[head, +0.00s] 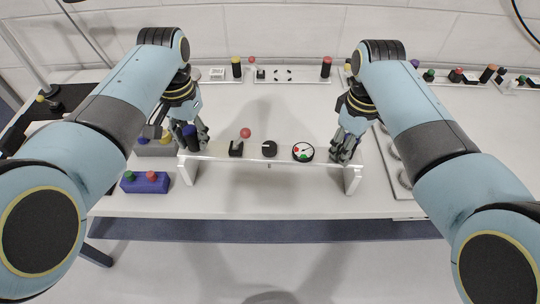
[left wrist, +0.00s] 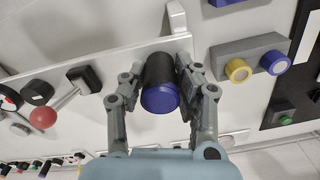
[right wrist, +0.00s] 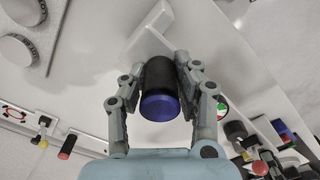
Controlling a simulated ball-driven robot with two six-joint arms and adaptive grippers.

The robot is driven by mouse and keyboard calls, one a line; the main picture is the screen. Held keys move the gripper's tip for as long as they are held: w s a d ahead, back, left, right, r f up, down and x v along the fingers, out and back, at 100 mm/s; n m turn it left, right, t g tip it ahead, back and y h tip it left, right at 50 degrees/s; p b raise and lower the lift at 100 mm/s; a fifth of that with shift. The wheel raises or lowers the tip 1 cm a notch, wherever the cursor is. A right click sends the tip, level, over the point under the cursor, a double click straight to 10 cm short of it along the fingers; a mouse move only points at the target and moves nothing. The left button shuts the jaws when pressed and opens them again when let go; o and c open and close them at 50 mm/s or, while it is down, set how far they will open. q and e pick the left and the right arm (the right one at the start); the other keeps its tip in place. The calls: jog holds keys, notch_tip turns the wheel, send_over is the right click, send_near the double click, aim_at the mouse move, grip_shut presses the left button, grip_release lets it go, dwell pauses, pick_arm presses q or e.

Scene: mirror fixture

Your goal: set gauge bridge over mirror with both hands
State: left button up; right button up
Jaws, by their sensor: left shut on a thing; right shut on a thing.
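The gauge bridge is a long white plate (head: 220,152) with a short leg at each end, a round dial (head: 303,152) and black knobs. My left gripper (head: 193,137) is shut on the bridge's left black post, whose blue cap (left wrist: 159,99) shows in the left wrist view. My right gripper (head: 345,147) is shut on the right post, whose blue cap (right wrist: 160,107) shows in the right wrist view. The bridge looks about level near the table's front. I cannot tell whether its legs touch the table. No mirror is clearly recognisable.
A blue block (head: 145,182) with buttons stands left of the bridge. A tray with round discs (head: 404,178) lies right. Mid-table is mostly clear.

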aim_at(190, 127)
pick_arm(q)
grip_shut()
pick_arm(e)
grip_shut()
pick_arm(q)
jog(key=shift+r, duration=0.15)
pick_arm(e)
jog(key=shift+r, duration=0.2)
